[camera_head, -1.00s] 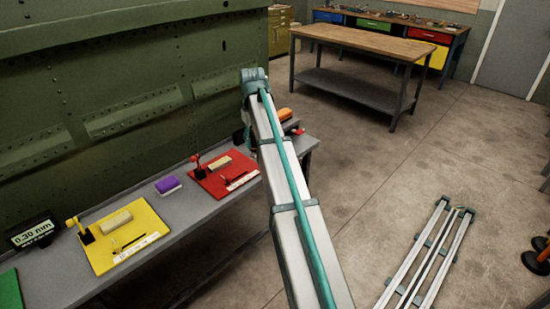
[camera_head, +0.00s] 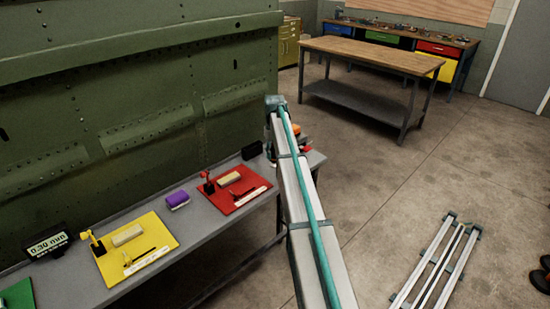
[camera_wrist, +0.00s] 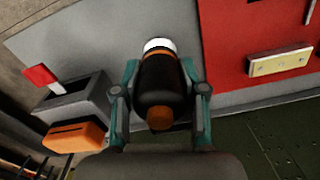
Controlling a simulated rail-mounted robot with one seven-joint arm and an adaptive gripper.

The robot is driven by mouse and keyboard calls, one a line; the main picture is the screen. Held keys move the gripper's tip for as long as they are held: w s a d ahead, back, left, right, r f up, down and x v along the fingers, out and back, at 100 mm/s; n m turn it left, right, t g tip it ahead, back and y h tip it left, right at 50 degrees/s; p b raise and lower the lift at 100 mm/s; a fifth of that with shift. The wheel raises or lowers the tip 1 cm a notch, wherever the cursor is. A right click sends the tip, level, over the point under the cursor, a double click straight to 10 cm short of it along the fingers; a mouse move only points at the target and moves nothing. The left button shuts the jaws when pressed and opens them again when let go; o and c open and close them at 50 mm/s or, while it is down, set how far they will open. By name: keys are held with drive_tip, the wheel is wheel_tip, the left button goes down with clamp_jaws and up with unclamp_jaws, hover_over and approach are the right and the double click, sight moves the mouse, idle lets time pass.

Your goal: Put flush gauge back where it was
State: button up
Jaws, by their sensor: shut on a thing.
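The held tool, which I take to be the flush gauge (camera_wrist: 160,78), is a black cylinder with an orange band, a white end and an orange knob. My gripper (camera_wrist: 161,66) is shut around it in the wrist view, one teal finger on each side. It is over the grey bench (camera_head: 215,218), left of the red mat (camera_wrist: 237,45) in that view. I cannot tell the height above the bench. In the head view my arm hides the gripper and the tool.
A grey holder (camera_wrist: 75,100) with a red tab and an orange item (camera_wrist: 75,137) lie left of the gripper. The red mat (camera_head: 248,203), purple block (camera_head: 178,200), yellow mat (camera_head: 160,258) and a display (camera_head: 48,245) are along the bench. The green fuselage (camera_head: 150,100) stands behind.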

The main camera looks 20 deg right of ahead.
sight(275, 160)
drive_tip(key=shift+w+d+f, duration=0.15)
drive_tip(key=shift+w+f, duration=0.1)
drive_tip(key=shift+f, duration=0.05)
drive_tip(key=shift+w+d+f+p, duration=0.1)
drive_tip(key=shift+f+p, duration=0.2)
drive_tip(key=shift+f, duration=0.65)
drive_tip(key=shift+w+d+f+p, duration=0.1)
drive_tip(key=shift+f+p, duration=0.2)
drive_tip(key=shift+f, duration=0.6)
drive_tip(key=shift+f, duration=0.15)
drive_tip(key=o, duration=1.1)
drive_tip(key=shift+o, duration=0.2)
wheel_tip(275, 160, up, 12)
drive_tip(key=b, duration=0.3)
